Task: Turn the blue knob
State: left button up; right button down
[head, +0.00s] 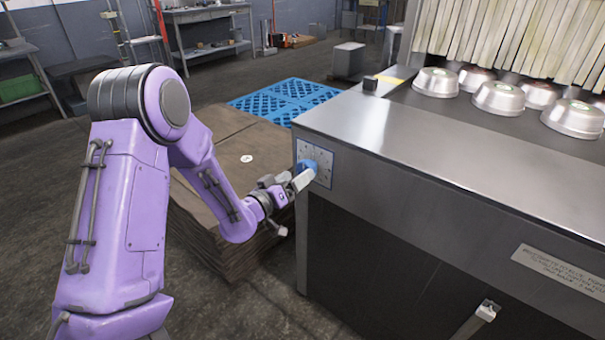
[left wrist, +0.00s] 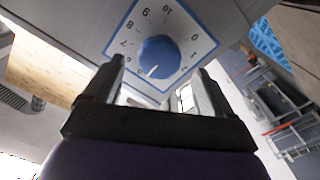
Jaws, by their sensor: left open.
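The blue knob (head: 306,167) sits on a white dial plate (head: 323,159) with a blue border, on the front of the metal machine near its left corner. My left gripper (head: 297,182) is right at the knob and partly covers it in the head view. In the left wrist view the knob (left wrist: 159,56) lies just beyond and between the two open fingers (left wrist: 162,72). Its white mark points down and slightly left in that view. The fingers stand apart on either side; I cannot tell whether they touch the knob. My right gripper is not in view.
The metal machine (head: 420,160) fills the right side, with several round metal pans (head: 498,98) on top. A bar handle (head: 487,311) is low on its front. A brown stack (head: 230,150) stands below my left arm. A blue pallet (head: 285,98) lies behind it.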

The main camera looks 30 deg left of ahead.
pick_arm(q)
jog(key=w, duration=0.3)
jog(key=shift+w+d, duration=0.15)
jog(key=shift+w, duration=0.2)
jog(key=c, duration=1.1)
jog(key=shift+o, duration=0.2)
jog(key=shift+f+m, duration=0.1)
jog(key=shift+m, duration=0.3)
jog(key=m+b, duration=0.6)
jog(key=m, duration=0.5)
